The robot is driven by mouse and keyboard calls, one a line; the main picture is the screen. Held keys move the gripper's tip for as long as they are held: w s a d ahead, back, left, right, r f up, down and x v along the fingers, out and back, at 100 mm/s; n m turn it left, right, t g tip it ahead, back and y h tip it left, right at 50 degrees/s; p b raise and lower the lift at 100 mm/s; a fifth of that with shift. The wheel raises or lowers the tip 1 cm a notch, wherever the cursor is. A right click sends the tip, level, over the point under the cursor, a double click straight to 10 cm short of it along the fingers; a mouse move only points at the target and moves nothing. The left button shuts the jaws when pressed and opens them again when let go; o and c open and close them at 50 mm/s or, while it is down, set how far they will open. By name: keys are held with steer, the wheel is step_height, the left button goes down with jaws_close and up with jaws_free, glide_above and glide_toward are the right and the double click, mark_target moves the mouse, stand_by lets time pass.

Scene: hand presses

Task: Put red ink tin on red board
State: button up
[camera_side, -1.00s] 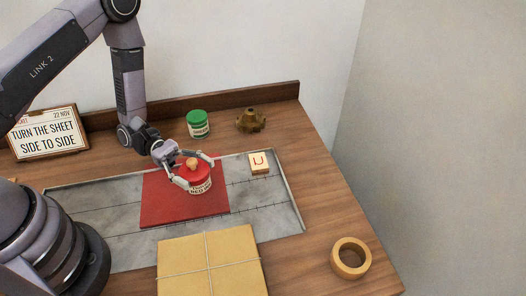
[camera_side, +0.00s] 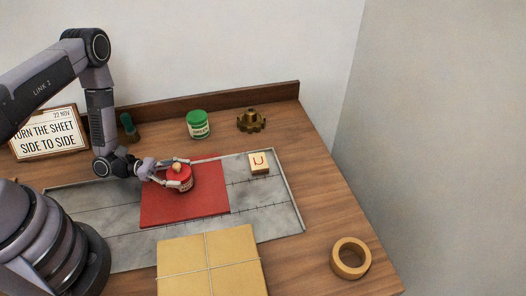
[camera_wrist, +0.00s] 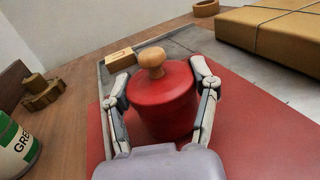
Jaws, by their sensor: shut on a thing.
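The red ink tin (camera_side: 184,184) has a red lid with a round wooden knob. It is over the upper part of the red board (camera_side: 190,209), which lies flat on the grey metal bed. My gripper (camera_side: 173,180) is shut on the tin, with one finger on each side. In the wrist view the tin (camera_wrist: 165,105) stands upright between the fingers, with the red board (camera_wrist: 262,120) around and beyond it. I cannot tell whether the tin's base touches the board, as the fingers and palm hide its lower part.
A green ink tin (camera_side: 198,125) and a brass gear-like piece (camera_side: 250,121) stand behind the bed (camera_side: 262,207). A stamped block (camera_side: 260,163) sits on the bed's right.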

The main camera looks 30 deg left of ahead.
steer(key=shift+f, duration=0.25)
steer(key=o, duration=1.2)
steer(key=shift+o, duration=0.2)
steer(key=shift+r, duration=0.1)
